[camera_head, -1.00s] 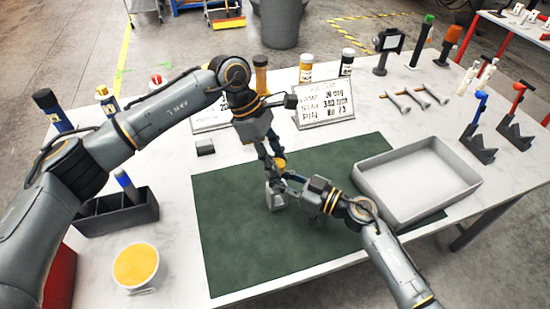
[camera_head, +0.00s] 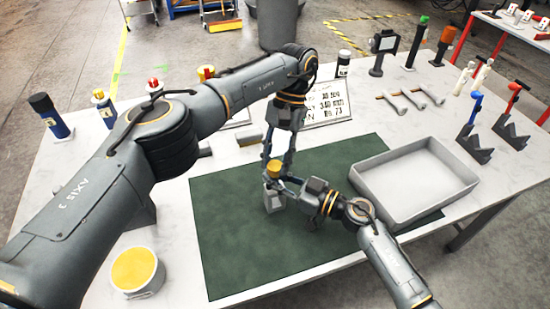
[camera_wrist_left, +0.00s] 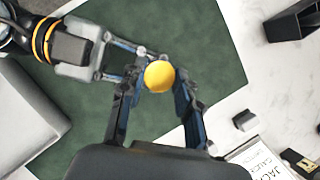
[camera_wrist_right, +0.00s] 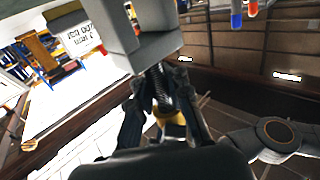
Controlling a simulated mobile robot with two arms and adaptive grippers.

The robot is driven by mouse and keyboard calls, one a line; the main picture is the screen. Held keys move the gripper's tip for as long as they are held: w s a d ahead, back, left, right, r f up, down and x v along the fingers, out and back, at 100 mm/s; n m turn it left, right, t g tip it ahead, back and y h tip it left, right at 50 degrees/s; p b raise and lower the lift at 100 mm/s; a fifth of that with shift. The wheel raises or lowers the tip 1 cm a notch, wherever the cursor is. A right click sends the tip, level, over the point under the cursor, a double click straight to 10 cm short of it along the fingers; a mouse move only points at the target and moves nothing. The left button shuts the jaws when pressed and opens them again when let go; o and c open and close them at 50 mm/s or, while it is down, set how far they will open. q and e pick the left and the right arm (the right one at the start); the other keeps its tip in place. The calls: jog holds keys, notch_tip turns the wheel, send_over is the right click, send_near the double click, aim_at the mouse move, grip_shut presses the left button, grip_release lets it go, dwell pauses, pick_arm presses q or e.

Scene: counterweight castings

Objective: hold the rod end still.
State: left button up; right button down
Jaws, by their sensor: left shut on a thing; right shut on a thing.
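In the right wrist view a dark threaded rod (camera_wrist_right: 160,84) runs between the grey block (camera_wrist_right: 150,28) and the yellow part (camera_wrist_right: 172,114). My left gripper (camera_head: 276,160) reaches down from above, its fingers on either side of the knob, shut on it; the knob also shows in the left wrist view (camera_wrist_left: 159,76). My right gripper (camera_head: 283,183) comes in from the right below the knob, shut on the rod; its exact contact is partly hidden.
An empty grey tray (camera_head: 400,200) sits right of the mat. A tub with yellow contents (camera_head: 136,270) stands at front left. The mat's front is clear.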

pick_arm(q)
jog(key=shift+w+a, duration=0.15)
jog(key=o, duration=1)
jog(key=shift+o, duration=0.2)
jog(key=shift+r, duration=2.25)
jog(key=shift+c, duration=0.4)
